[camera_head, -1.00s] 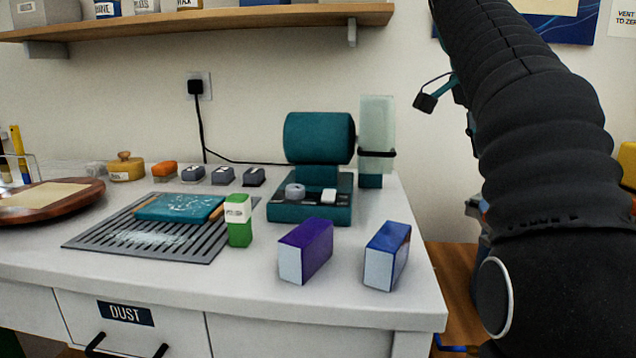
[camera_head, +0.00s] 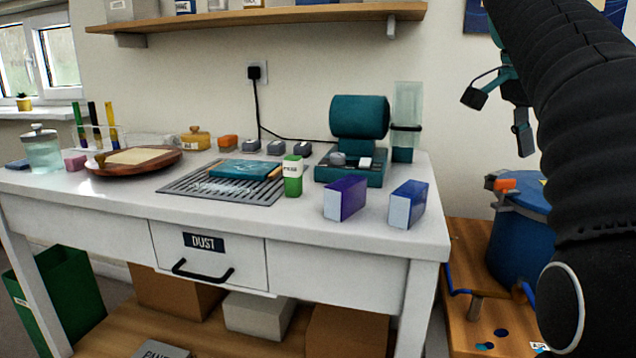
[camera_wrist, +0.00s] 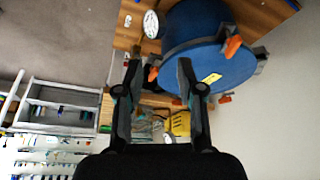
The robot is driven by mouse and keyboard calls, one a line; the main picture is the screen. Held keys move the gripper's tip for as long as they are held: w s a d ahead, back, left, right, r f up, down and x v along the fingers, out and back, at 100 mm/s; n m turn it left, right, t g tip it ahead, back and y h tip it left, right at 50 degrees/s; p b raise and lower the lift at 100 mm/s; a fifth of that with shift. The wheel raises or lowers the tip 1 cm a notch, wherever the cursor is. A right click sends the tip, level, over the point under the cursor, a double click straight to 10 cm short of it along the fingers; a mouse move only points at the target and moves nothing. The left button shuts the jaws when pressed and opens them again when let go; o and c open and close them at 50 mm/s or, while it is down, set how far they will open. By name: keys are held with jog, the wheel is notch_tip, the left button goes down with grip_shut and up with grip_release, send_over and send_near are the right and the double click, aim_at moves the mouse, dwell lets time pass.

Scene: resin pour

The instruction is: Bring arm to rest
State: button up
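My arm (camera_head: 590,130) runs down the right side of the head view, a thick black ribbed sleeve, raised beside the wall. Near its upper left edge, dark and teal parts at the arm's far end show, partly hidden by the sleeve. In the wrist view my gripper (camera_wrist: 159,66) has its two dark fingers spread apart with nothing between them. Beyond the fingers is a blue round vessel (camera_wrist: 195,35) with orange clamps; I cannot tell how far off it is.
The white workbench (camera_head: 110,198) carries a teal machine (camera_head: 358,118), a purple box (camera_head: 345,198), a blue box (camera_head: 408,204) and a green bottle (camera_head: 292,176). The blue vessel (camera_head: 522,225) stands on a wooden stand (camera_head: 462,325) at right. A shelf (camera_head: 260,18) hangs above the bench.

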jog(key=s+a+f+n+t+y, duration=0.1)
jog(key=s+a+f+n, duration=0.4)
jog(key=f, duration=0.5)
jog(key=s+a+f+n+t+y, duration=0.2)
jog(key=s+a+f+n, duration=0.3)
jog(key=f, duration=0.6)
jog(key=s+a+f+n+t+y, duration=0.1)
jog(key=s+a+f+n, duration=0.4)
jog(key=f, duration=0.5)
jog(key=shift+s+a+f+n+t, duration=0.35)
jog(key=shift+s+a+n+t, duration=0.05)
jog(key=shift+s+a, duration=0.75)
jog(key=shift+o, duration=0.4)
jog(key=shift+s, duration=0.1)
